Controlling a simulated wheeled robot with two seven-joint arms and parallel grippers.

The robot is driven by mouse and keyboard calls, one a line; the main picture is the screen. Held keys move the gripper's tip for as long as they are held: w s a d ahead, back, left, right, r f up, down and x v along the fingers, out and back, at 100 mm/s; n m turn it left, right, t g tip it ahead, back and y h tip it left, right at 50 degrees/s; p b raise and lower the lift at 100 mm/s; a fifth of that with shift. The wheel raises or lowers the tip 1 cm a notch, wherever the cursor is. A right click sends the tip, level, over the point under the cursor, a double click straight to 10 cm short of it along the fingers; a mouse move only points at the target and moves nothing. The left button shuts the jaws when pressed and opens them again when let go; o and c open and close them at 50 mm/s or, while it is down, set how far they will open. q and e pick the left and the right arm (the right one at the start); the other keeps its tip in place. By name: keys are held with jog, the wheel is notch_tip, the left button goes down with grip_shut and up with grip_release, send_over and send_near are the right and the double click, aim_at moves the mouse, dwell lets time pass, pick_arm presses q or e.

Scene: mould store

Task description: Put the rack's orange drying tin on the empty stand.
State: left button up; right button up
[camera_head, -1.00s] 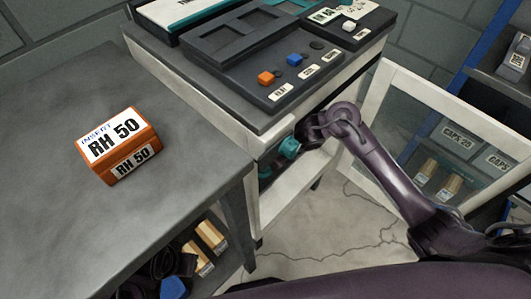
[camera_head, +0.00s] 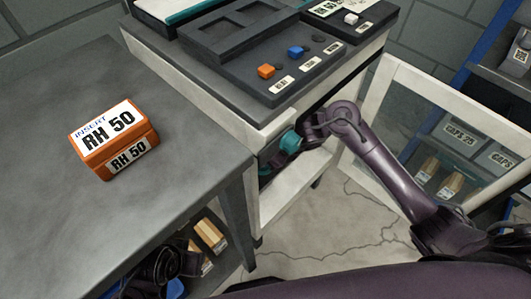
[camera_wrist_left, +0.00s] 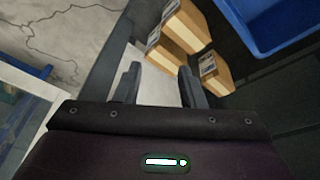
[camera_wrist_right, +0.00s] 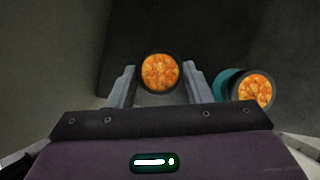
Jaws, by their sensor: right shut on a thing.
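Two round tins filled with orange beads show in the right wrist view. One tin (camera_wrist_right: 158,72) has a dark rim and sits between the fingers of my right gripper (camera_wrist_right: 159,76), which is shut on it. The other tin (camera_wrist_right: 254,92), with a teal side, stands just right of the gripper. In the head view my right arm reaches into the space under the cabinet's top, so the gripper and tins are largely hidden. My left gripper (camera_wrist_left: 160,82) is open and empty, pointing down beside the grey bench. I cannot make out an empty stand.
An orange box marked RH 50 (camera_head: 114,142) lies on the grey bench (camera_head: 60,230). The cabinet top (camera_head: 228,85) carries a dark panel with coloured blocks. A glazed door (camera_head: 450,120) stands open at right. Wooden blocks (camera_wrist_left: 188,28) and a blue bin (camera_wrist_left: 270,22) are near my left gripper.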

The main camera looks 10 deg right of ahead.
jog(key=o, duration=1.1)
